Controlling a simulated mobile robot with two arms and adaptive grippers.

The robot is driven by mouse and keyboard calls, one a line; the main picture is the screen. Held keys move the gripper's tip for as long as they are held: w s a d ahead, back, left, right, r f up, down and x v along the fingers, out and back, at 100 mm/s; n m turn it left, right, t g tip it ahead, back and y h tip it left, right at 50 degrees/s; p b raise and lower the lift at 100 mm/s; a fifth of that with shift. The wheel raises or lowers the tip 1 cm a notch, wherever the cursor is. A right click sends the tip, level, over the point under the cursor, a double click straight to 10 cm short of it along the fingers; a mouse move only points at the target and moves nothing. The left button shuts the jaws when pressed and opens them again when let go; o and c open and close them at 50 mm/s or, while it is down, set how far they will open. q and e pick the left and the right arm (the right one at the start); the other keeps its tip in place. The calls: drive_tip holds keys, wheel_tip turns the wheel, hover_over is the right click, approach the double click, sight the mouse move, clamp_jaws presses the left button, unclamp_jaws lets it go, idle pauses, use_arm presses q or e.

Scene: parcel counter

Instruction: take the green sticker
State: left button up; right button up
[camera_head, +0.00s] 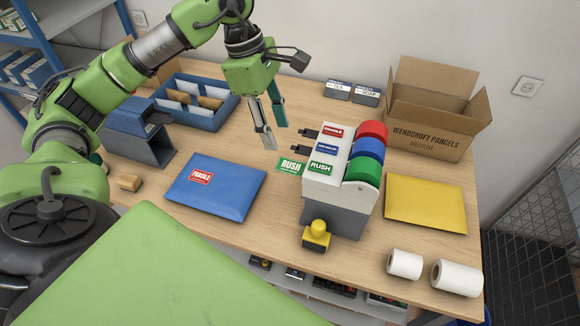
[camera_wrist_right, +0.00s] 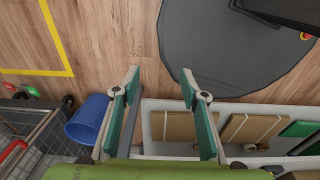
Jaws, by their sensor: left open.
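The green RUSH sticker (camera_head: 290,165) sticks out at the left side of the label dispenser (camera_head: 336,200), at its front outlet. The dispenser carries a red roll (camera_head: 373,130), a blue roll (camera_head: 369,147) and a green roll (camera_head: 364,169). My left gripper (camera_head: 275,136) is open and empty, pointing down above and behind the sticker, apart from it. My right gripper (camera_wrist_right: 160,75) shows in the right wrist view, its fingers spread with nothing between them, away from the counter top.
A blue parcel (camera_head: 215,187) with a red FRAGILE sticker lies left of the dispenser. A yellow parcel (camera_head: 426,203) and white rolls (camera_head: 404,264) lie right. An open carton (camera_head: 430,129) and blue tray (camera_head: 196,112) stand behind.

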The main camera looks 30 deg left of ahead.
use_arm(q)
drive_tip(key=f, duration=0.1)
drive_tip(key=w+f+b, duration=0.1)
drive_tip(key=f, duration=0.1)
drive_tip(key=shift+d, duration=0.1)
drive_tip(key=b, duration=0.3)
hover_over(286, 165)
drive_tip(key=a, duration=0.1)
drive_tip(key=f, duration=0.4)
drive_tip(key=shift+s+a, duration=0.2)
drive_tip(key=b+x, duration=0.3)
drive_tip(key=x, duration=0.1)
drive_tip(key=shift+r, duration=0.1)
drive_tip(key=shift+c, duration=0.7)
drive_tip(key=c, duration=0.4)
use_arm(e)
wheel_tip(286, 165, down, 8)
drive_tip(key=w, duration=0.2)
drive_tip(key=shift+w+a+r, duration=0.15)
drive_tip(key=shift+w+r, duration=0.1)
